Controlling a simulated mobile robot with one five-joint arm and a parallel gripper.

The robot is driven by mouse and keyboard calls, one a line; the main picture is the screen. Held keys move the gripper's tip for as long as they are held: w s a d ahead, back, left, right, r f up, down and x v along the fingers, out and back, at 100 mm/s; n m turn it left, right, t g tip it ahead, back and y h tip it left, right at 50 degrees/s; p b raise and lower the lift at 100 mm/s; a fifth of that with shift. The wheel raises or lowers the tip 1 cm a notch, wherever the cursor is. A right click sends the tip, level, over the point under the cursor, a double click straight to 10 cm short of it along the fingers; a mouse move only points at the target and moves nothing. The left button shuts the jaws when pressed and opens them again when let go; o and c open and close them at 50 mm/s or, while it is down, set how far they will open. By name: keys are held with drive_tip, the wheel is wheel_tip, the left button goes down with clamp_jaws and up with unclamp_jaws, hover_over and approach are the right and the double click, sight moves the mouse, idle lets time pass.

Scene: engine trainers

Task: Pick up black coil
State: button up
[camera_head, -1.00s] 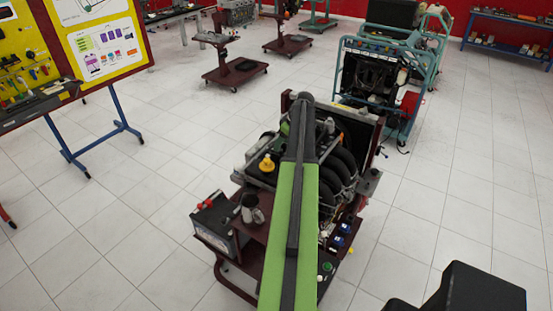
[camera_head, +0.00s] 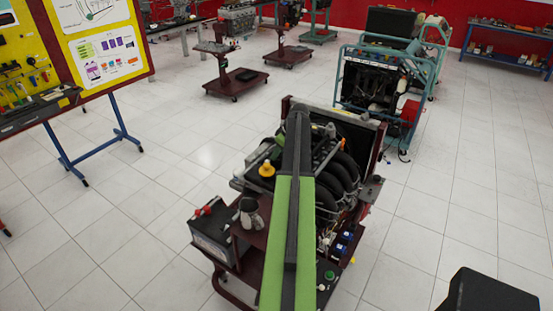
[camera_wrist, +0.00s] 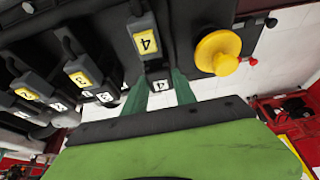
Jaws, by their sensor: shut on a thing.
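In the head view my green and black arm reaches over the engine (camera_head: 338,172) and hides the coil and my gripper.
More black coils with numbered labels (camera_wrist: 83,75) stand close to the left. A yellow cap (camera_wrist: 217,52) is just to the right; it also shows in the head view (camera_head: 266,169). A battery (camera_head: 212,234) sits on the stand's left side. Open tiled floor surrounds the stand.

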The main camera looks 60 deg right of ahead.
clamp_jaws()
drive_tip(key=shift+r, duration=0.1)
wheel_tip(320, 180, up, 4)
drive_tip(key=p, duration=0.4)
drive_tip(key=shift+r, duration=0.1)
drive_tip(key=s+a+r+p, duration=0.5)
drive_tip(key=a+r+p, duration=0.1)
drive_tip(key=a, duration=0.4)
drive_tip(key=shift+a+r+p, duration=0.25)
drive_tip(key=shift+p, duration=0.2)
